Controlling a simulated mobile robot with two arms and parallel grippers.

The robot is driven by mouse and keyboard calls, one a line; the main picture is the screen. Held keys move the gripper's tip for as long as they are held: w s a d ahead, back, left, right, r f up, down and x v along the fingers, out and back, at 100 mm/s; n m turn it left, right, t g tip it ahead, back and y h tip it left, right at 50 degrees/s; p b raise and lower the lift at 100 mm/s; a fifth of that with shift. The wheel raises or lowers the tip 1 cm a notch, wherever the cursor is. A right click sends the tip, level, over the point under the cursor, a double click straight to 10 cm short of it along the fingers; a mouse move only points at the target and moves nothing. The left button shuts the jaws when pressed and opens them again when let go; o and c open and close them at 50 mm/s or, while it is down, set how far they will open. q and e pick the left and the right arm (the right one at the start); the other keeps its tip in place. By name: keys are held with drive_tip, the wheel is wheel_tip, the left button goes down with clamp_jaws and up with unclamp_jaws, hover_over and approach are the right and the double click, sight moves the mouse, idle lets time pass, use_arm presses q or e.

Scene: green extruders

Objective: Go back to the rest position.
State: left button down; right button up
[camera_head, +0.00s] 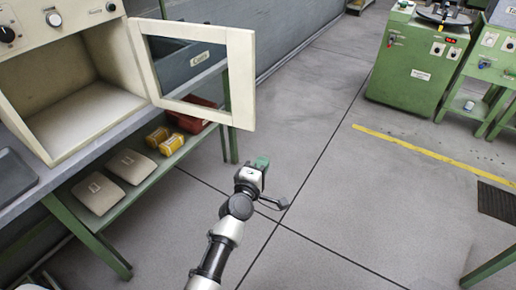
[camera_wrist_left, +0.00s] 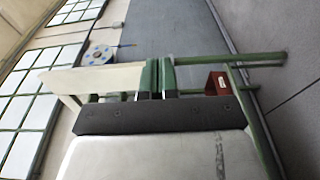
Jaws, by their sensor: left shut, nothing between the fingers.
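My left gripper (camera_head: 261,163) is out in front of me over the grey floor, at the end of my left arm, which comes in from the bottom of the head view. Its green fingertips are together with nothing between them. The left wrist view shows the two green fingers (camera_wrist_left: 157,78) side by side and shut. The gripper is apart from the open oven door (camera_head: 240,75), to the lower right of it. My right gripper is in neither view.
The cream oven (camera_head: 60,105) stands open on a bench at left. The shelf below holds two beige packs (camera_head: 98,192), yellow rolls (camera_head: 157,137) and a red bin (camera_head: 194,116). Green machines (camera_head: 412,62) stand at upper right. A yellow line (camera_head: 430,153) crosses the clear floor.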

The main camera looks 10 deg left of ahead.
use_arm(q)
drive_tip(key=s+a+f+m+g+p, duration=0.1)
drive_tip(key=s+f+m+g, duration=0.2)
drive_tip(key=s+f, duration=0.45)
drive_tip(key=s+a+f+m+g+p, duration=0.1)
drive_tip(key=s+f+m+g, duration=0.3)
drive_tip(key=f, duration=0.7)
drive_tip(key=s+a+f+m+g, duration=0.1)
drive_tip(key=s+f+m, duration=0.1)
drive_tip(key=s+f, duration=0.65)
drive_tip(key=s+a+f+m+g+y, duration=0.1)
drive_tip(key=s+a+f+m+g, duration=0.2)
drive_tip(key=s, duration=0.7)
drive_tip(key=s+a+f+m+g+y+p, duration=0.1)
drive_tip(key=s+a+f+m+g, duration=0.1)
drive_tip(key=s+f, duration=0.4)
drive_tip(key=s+a+f+m+g+y+p, duration=0.1)
drive_tip(key=s+a+f+m+g, duration=0.2)
drive_tip(key=s, duration=1.3)
wheel_tip(320, 180, down, 3)
drive_tip(key=shift+s+a+r+m+g, duration=0.2)
drive_tip(key=shift+s+a+m+g, duration=0.1)
drive_tip(key=shift+a+m, duration=0.55)
drive_tip(key=shift+a+n, duration=0.15)
drive_tip(key=shift+n, duration=0.1)
